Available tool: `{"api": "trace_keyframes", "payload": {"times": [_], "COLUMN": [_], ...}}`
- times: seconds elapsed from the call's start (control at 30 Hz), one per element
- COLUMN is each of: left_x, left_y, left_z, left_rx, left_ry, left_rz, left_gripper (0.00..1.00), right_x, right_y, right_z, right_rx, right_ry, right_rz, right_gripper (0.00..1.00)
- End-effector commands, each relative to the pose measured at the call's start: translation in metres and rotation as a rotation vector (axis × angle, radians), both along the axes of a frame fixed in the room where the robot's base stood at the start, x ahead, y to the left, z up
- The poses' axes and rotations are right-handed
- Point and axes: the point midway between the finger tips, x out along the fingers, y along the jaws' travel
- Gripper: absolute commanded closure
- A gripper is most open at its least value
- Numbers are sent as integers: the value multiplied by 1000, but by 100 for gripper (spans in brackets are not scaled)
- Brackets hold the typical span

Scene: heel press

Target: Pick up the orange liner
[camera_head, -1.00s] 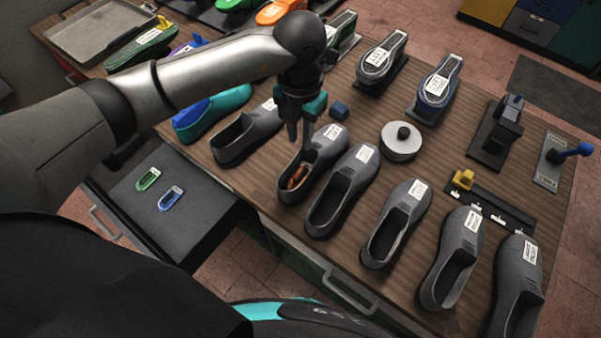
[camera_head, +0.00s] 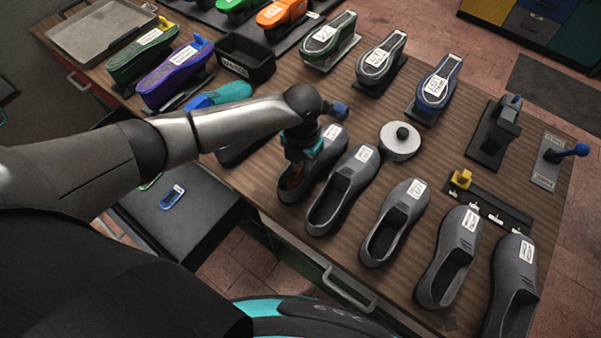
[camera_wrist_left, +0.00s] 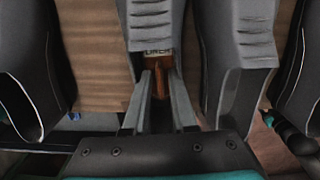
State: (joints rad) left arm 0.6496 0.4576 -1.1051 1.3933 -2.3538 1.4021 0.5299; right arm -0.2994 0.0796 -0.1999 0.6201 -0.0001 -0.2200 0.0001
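The orange liner lies inside a grey shoe (camera_head: 324,157), the leftmost one not covered by my arm. In the head view the liner is mostly hidden by my gripper and the shoe walls. In the left wrist view the orange liner (camera_wrist_left: 161,80) shows as a narrow strip between the fingers, near a label reading "LINER". My left gripper (camera_wrist_left: 161,72) points down into the shoe opening, its fingers apart on either side of the strip. In the head view its fingertips are hard to make out. My right gripper is not in view.
More grey shoes (camera_head: 342,190) stand close on the right, and another is mostly hidden under my arm. A blue liner (camera_head: 172,197) lies in the open drawer (camera_head: 190,225).

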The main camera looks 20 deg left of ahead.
Motion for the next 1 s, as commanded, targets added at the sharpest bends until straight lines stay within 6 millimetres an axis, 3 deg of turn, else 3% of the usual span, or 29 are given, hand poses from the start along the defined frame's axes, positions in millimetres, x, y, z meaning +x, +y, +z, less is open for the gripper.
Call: {"api": "trace_keyframes", "payload": {"times": [0.27, 0.5, 1.0], "left_x": [0, 0, 0], "left_y": [0, 0, 0], "left_z": [-4, -3, -3], "left_rx": [0, 0, 0], "left_ry": [-1, -1, -1], "left_rz": [0, 0, 1], "left_gripper": [75, 100, 100], "right_x": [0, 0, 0], "right_y": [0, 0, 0], "right_z": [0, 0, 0], "right_rx": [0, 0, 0], "right_ry": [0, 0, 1], "right_rz": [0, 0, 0], "right_gripper": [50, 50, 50]}}
